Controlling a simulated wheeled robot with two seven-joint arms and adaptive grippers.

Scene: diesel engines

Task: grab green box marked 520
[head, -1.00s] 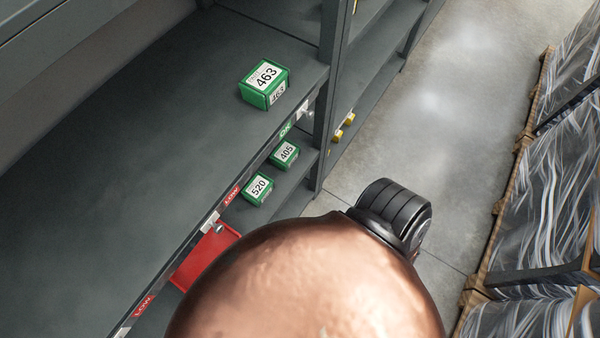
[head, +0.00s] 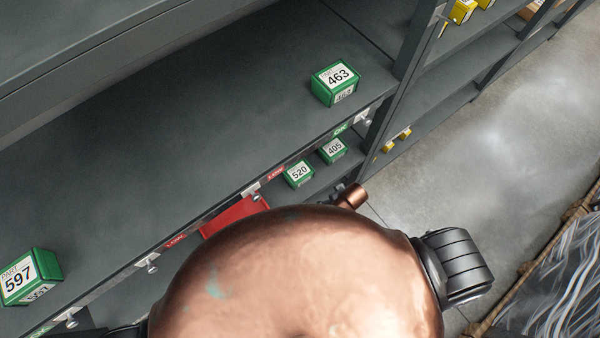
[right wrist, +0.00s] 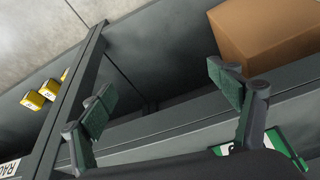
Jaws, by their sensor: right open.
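The green box marked 520 (head: 299,174) sits on the lower shelf in the head view, with its white label facing up. Another green box marked 405 (head: 333,150) stands to its right, slightly farther back. My right gripper (right wrist: 163,97) is open in the right wrist view, with nothing between its fingers. A green box with a white label (right wrist: 287,148) shows partly at the lower right there, beyond the right finger; its number cannot be read. My left gripper is not in view.
Green boxes 463 (head: 337,80) and 597 (head: 30,275) stand on the upper shelf, whose edge overhangs the lower one. A red bin (head: 235,215) sits left of 520. A cardboard box (right wrist: 268,35) and yellow boxes (right wrist: 33,100) show in the wrist view. The aisle floor (head: 470,170) is clear.

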